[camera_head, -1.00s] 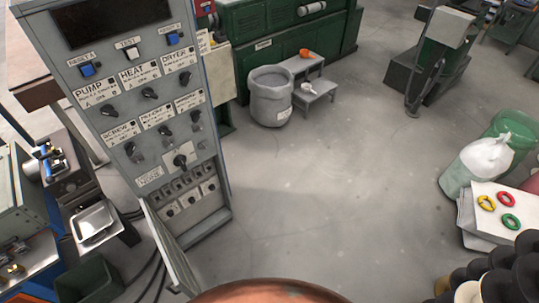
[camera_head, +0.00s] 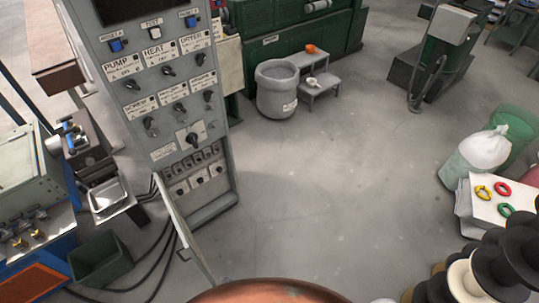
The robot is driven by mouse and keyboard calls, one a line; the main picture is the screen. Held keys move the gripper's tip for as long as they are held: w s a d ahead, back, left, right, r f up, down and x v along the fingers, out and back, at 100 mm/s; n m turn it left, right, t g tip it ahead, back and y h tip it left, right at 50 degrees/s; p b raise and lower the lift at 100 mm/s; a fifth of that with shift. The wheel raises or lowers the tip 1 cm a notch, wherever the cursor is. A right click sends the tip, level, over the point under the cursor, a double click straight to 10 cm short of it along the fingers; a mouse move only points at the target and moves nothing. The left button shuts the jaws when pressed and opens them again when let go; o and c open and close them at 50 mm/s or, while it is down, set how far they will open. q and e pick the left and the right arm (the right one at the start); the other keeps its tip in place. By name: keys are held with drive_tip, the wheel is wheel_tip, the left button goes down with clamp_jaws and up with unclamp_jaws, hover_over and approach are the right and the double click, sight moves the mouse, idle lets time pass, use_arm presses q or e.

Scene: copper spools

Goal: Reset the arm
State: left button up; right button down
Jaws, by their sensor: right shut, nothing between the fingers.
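Neither of my grippers can be made out in the head view, and no arm of mine shows clearly. Several stacked spools (camera_head: 497,270), black, white and tan, stand in the lower right corner, cut off by the frame edge. A rounded copper-coloured surface (camera_head: 268,292) shows at the bottom middle; it keeps its place in the picture, and I cannot tell what it belongs to.
A grey control cabinet (camera_head: 188,145) with its lower door open stands at the left, beside a green bin (camera_head: 100,262) and cables. A white-topped stand (camera_head: 484,215) with coloured rings is at the right. The middle floor is clear.

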drive_tip(key=w+d+f+n+t+h, duration=0.1)
drive_tip(key=w+d+f+t+h, duration=0.35)
drive_tip(key=d+f, duration=0.75)
drive_tip(key=d+f+n+g+h, duration=0.1)
drive_tip(key=d+f+g+h, duration=0.4)
drive_tip(key=d+f, duration=1.15)
drive_tip(key=s+d+f+h, duration=0.5)
drive_tip(key=s+d+f, duration=0.1)
drive_tip(key=s+d, duration=0.65)
drive_tip(key=s+d+f+n+g+h, duration=0.1)
drive_tip(key=s+d+f+g, duration=0.2)
drive_tip(key=s, duration=0.7)
drive_tip(key=s+d+f+n+g+h, duration=0.1)
drive_tip(key=s+d+f, duration=0.1)
drive_tip(key=s+d, duration=0.5)
use_arm(q)
wheel_tip(320, 180, down, 10)
drive_tip(key=s+b, duration=0.1)
drive_tip(key=b, duration=0.9)
drive_tip(key=shift+s, duration=0.35)
use_arm(e)
drive_tip(key=s+a+f, duration=0.1)
drive_tip(key=s+f, duration=0.4)
drive_tip(key=f, duration=0.5)
drive_tip(key=shift+a+g, duration=0.35)
drive_tip(key=shift+a, duration=0.05)
use_arm(q)
drive_tip(key=shift+c, duration=0.5)
use_arm(e)
drive_tip(key=shift+w, duration=0.1)
